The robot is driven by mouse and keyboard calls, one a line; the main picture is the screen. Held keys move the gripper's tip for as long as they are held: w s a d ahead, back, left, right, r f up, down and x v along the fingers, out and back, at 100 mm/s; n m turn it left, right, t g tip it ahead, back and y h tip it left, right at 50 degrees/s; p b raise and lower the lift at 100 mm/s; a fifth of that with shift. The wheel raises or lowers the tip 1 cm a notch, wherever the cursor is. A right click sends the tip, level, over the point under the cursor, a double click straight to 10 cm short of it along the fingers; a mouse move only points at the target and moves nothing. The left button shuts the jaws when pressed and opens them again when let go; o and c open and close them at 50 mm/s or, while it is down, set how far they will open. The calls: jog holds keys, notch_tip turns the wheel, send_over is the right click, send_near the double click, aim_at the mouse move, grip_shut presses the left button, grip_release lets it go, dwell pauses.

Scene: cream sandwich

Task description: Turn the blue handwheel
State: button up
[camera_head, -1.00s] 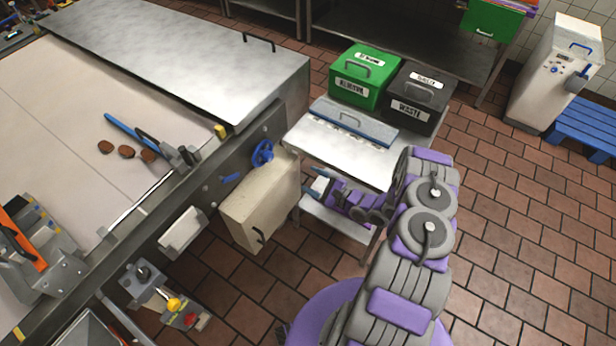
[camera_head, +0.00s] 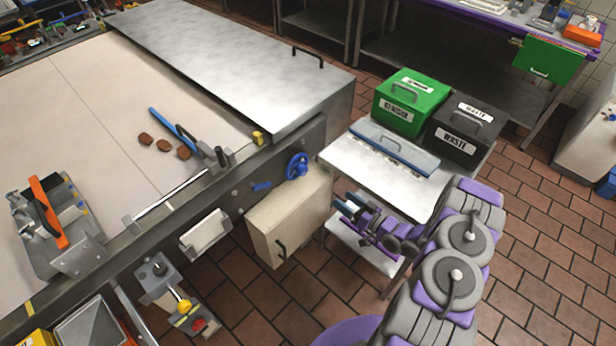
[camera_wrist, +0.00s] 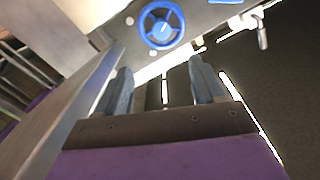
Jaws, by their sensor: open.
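The blue handwheel (camera_head: 297,166) is mounted on the side panel of the conveyor machine, just above a beige box. In the wrist view the handwheel (camera_wrist: 162,25) shows at the top centre, beyond the fingertips, with its spokes and hub facing the camera. My gripper (camera_head: 347,205) is right of the beige box and below the handwheel in the head view. In the wrist view my gripper (camera_wrist: 158,85) has its two grey-blue fingers spread apart with nothing between them. It is apart from the handwheel.
The beige box (camera_head: 287,215) juts out from the panel below the handwheel. A steel side table (camera_head: 350,160) stands close to my arm, carrying a green bin (camera_head: 412,103) and a black waste bin (camera_head: 466,132). Tiled floor lies open at right.

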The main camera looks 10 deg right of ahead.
aim_at(305, 172)
jog(key=w+a+n+b, duration=0.1)
jog(key=w+a, duration=0.2)
jog(key=w, duration=0.1)
jog(key=w+a+n+b, duration=0.1)
jog(key=w+a+b, duration=0.1)
jog(key=w+a, duration=0.2)
jog(key=w+a+n+b, duration=0.1)
jog(key=w+a, duration=0.2)
jog(key=w, duration=0.3)
jog(key=shift+a+n, duration=0.2)
jog(key=shift+n, duration=0.1)
jog(key=shift+c, duration=0.3)
jog(key=c, duration=1)
jog(key=shift+r, duration=0.1)
